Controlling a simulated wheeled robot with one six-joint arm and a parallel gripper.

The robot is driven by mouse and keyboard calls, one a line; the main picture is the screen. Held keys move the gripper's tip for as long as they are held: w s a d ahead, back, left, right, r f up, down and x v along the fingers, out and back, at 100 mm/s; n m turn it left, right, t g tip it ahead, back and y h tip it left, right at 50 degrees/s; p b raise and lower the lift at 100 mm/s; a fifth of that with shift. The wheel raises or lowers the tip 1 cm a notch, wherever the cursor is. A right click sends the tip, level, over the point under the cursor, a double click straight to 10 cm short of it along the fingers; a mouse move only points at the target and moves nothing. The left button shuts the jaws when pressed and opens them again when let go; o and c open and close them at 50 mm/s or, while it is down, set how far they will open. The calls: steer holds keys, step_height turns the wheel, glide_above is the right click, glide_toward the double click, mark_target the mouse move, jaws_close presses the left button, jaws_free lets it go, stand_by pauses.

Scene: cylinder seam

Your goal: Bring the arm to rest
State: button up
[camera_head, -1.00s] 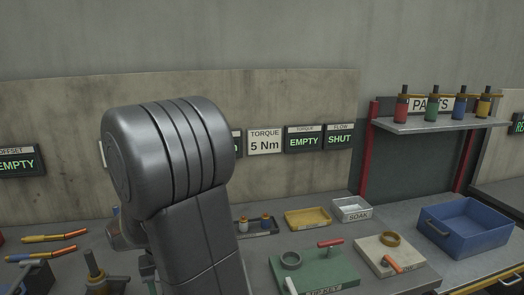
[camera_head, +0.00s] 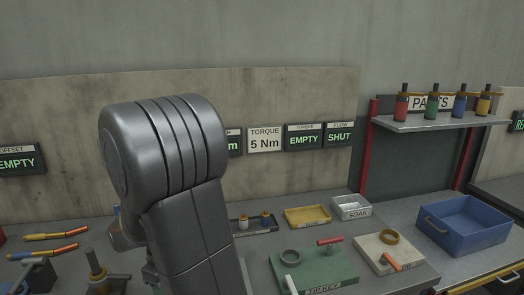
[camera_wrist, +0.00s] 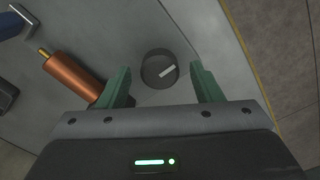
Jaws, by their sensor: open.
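My gripper (camera_wrist: 160,88) shows in the wrist view with its two green fingers apart and nothing between them. Beyond the fingertips lies a dark round piece (camera_wrist: 159,69) with a pale mark, on the grey bench top (camera_wrist: 120,20). I cannot tell how far below the fingers it is. An orange-brown cylinder (camera_wrist: 74,77) lies to the left of the left finger, partly hidden by it. In the head view my arm stands raised in front of the bench, and my gripper is hidden there.
In the head view, a green board (camera_head: 337,273), a pale board (camera_head: 378,264), a yellow tray (camera_head: 307,217), a SOAK tray (camera_head: 351,208) and a blue bin (camera_head: 465,226) stand right of my arm. Coloured cylinders stand on the shelf (camera_head: 440,124). Orange-and-yellow tools (camera_head: 48,236) lie left.

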steer(key=n, duration=0.3)
step_height(320, 180, up, 11)
stand_by(0.5)
